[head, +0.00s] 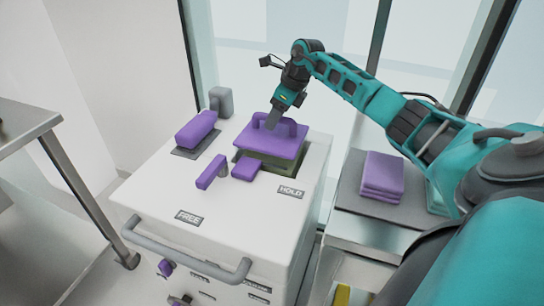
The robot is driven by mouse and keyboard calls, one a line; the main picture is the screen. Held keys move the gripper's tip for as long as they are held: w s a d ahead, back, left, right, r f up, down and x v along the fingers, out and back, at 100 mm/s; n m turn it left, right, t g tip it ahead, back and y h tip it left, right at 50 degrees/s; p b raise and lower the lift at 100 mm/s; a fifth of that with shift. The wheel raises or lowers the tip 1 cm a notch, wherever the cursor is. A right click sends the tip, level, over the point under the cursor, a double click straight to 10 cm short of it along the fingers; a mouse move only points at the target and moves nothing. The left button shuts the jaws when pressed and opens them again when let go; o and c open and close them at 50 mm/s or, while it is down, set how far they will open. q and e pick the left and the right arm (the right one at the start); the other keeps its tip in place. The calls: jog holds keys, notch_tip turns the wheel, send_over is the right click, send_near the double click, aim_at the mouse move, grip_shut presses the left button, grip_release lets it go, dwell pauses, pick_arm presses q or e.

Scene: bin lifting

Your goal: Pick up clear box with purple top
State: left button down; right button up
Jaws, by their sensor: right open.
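The clear box with the purple top (265,144) sits in a recess on top of the white cart. Its flat purple lid carries a raised purple handle, and a strip of its see-through greenish body (277,164) shows below the lid. My right gripper (272,124) points down at the handle from above, with its fingertips at or just over it. It is open; whether the fingers touch the handle I cannot tell. My left gripper is not in the view.
The white cart (160,205) has a grey front handle (190,258). Purple parts (197,129) and purple latches (211,172) stand left of and in front of the box. Folded purple cloths (382,175) lie at right. A metal table (25,125) stands at left.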

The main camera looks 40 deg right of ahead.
grip_shut()
dwell(0.5)
dwell(0.8)
jog(key=shift+r, duration=0.15)
